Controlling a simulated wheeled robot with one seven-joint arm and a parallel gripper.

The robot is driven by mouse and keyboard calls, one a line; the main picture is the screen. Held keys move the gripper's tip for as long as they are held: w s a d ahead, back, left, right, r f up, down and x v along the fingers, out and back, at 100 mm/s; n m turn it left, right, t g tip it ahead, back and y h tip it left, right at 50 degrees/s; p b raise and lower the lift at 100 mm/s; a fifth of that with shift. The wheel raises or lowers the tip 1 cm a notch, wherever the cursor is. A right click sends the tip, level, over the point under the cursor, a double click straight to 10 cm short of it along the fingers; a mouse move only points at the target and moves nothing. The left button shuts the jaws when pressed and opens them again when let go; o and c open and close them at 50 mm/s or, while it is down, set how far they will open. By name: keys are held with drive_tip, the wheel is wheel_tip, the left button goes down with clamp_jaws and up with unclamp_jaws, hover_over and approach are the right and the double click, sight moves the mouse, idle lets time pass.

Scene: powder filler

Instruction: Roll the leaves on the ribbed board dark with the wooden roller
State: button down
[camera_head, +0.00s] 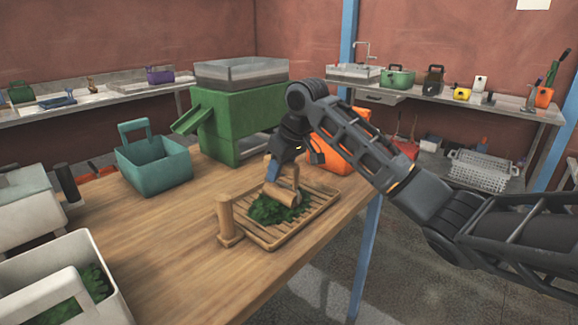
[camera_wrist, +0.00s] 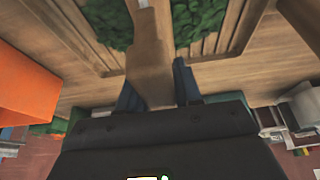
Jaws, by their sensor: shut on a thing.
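The wooden roller (camera_head: 282,195) is in my gripper (camera_head: 283,165), which is shut on its upright handle. Its barrel lies across the leaves on the ribbed board. The leaves (camera_head: 268,209) are a dark green heap near the middle of the ribbed board (camera_head: 318,201), on the wooden table. In the wrist view, the roller's handle (camera_wrist: 150,65) stands between the blue fingers of my gripper (camera_wrist: 155,88), with leaves (camera_wrist: 203,22) on both sides of it. The ribs of the board (camera_wrist: 228,30) show beyond. I cannot tell whether the barrel presses on the leaves or just hovers.
A wooden post on a foot (camera_head: 226,218) stands at the board's near left corner. A green machine (camera_head: 222,125) is behind, with a teal basket (camera_head: 152,162) to its left. An orange container (camera_head: 338,150) is behind my gripper. A white bin with leaves (camera_head: 100,255) is front left.

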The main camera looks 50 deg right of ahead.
drive_tip(key=a+p, duration=0.4)
drive_tip(key=a, duration=0.6)
wheel_tip(320, 180, up, 6)
drive_tip(key=p, duration=0.5)
drive_tip(key=shift+s+d+r, duration=0.15)
drive_tip(key=shift+d+r, duration=0.1)
